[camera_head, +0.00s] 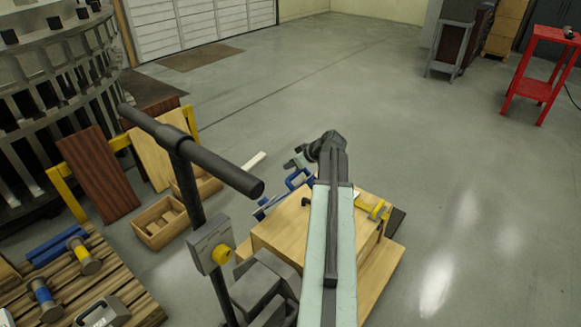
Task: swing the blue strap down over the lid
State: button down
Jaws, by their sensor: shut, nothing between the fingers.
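The blue strap (288,188) shows at the far left edge of the wooden box, as a slanted blue piece with a loop-like end. The box's pale wooden lid (290,228) lies flat on top, with a small dark knob on it. The blue strap does not lie across the visible part of the lid. My gripper (296,163) is small in view, just beyond the blue strap's upper end. It is shut and empty; whether it touches the strap cannot be told. My arm hides the middle of the lid.
A yellow strap or clasp (372,208) sits at the box's right side. A yellow rail (68,193), leaning boards and an open wooden tray (160,222) stand left. A pallet (110,285) with tools lies front left. The floor to the right is clear up to a red stand (535,88).

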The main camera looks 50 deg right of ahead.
jog(key=shift+s+f, duration=0.15)
jog(key=shift+s, duration=0.35)
jog(key=shift+s+f, duration=0.15)
jog(key=shift+s, duration=0.35)
jog(key=shift+a, duration=0.1)
